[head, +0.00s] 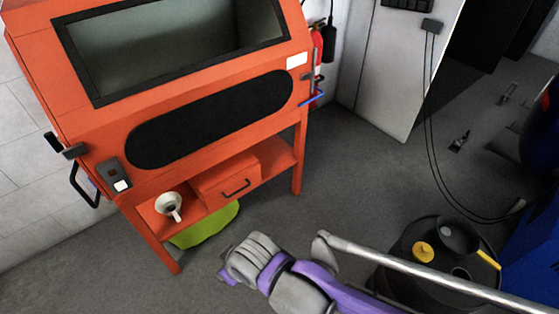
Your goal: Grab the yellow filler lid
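The yellow filler lid (423,252) is a small round cap on top of a black drum-like container (398,262) at the lower right of the head view. A purple and grey arm comes in from the bottom edge, right of centre, and ends in what looks like my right gripper (229,268). It is well to the left of the lid, apart from it, in front of the orange cabinet. Its fingers are too small and turned away to show whether they are open or shut. My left gripper is not in view.
A grey metal rod (420,265) crosses in front of the container. A dark cup-like part (459,237) and a yellow bar (488,260) are by the lid. The orange cabinet (75,115) holds a white funnel (168,204). Black cables (429,130) hang behind; grey floor (345,185) is free between.

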